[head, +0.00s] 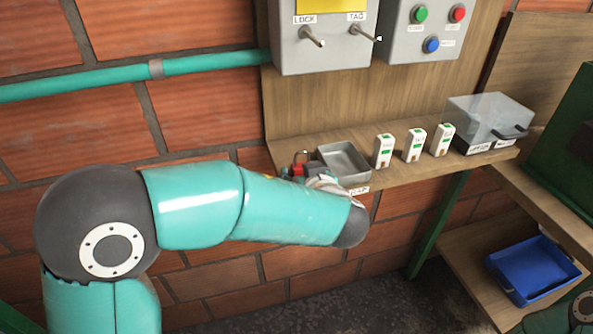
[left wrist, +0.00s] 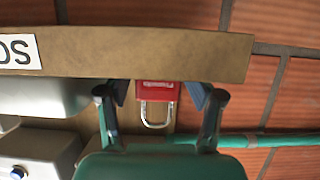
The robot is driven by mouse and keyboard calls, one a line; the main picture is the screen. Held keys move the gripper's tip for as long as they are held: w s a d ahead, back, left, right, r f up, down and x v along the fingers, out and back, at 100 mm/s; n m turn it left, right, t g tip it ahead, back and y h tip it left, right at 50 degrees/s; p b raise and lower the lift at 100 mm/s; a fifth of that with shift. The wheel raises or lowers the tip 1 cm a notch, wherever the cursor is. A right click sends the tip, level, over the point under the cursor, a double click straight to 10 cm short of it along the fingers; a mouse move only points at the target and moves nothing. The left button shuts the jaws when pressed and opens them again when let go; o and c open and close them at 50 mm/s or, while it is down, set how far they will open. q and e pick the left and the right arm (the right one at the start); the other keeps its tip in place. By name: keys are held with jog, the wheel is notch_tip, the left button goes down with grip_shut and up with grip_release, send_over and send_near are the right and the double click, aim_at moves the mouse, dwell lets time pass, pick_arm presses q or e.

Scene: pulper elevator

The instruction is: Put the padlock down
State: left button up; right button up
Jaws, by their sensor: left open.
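The red padlock (left wrist: 157,91) with its silver shackle lies between the two spread fingers of my left gripper (left wrist: 158,96) in the left wrist view. The fingers stand apart on both sides of it, with gaps visible. In the head view a small red part of the padlock (head: 298,169) shows at the left end of the wooden shelf (head: 400,176), beside the grey metal tray (head: 345,160). My left forearm and wrist hide most of the gripper there. Whether the padlock rests fully on the shelf is hard to tell. My right gripper is not seen.
Several white tagged items (head: 414,146) stand on the shelf right of the tray, then a clear-lidded box (head: 490,120). Above are grey boxes with LOCK and TAG switches (head: 322,30) and coloured buttons (head: 418,35). A blue bin (head: 533,270) sits lower right.

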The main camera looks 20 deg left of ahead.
pick_arm(q)
jog(key=shift+s+d+f+p, duration=0.15)
jog(key=shift+f+p, duration=0.15)
jog(key=shift+r+p, duration=0.25)
jog(key=shift+p, duration=0.25)
jog(key=b+v, duration=0.2)
jog(key=v, duration=1)
jog(key=s+a+f+m+g+h, duration=0.1)
jog(key=s+f+m+g+h, duration=0.2)
jog(key=f, duration=0.7)
jog(key=s+a+f+m+g, duration=0.15)
jog(key=f+g, duration=0.25)
jog(key=f, duration=0.7)
jog(key=s+d+f+m+g+h, duration=0.1)
jog(key=s+d+f+g+h, duration=0.2)
jog(key=s+f, duration=0.45)
jog(key=s+d+f+m+g+h, duration=0.1)
jog(key=s+f+g+h, duration=0.3)
jog(key=f, duration=0.7)
jog(key=s+a+f+n+t+h, duration=0.1)
jog(key=a+f+t, duration=0.2)
jog(key=a+f, duration=0.1)
jog(key=shift+a+f+n, duration=0.35)
jog(key=shift+f, duration=0.1)
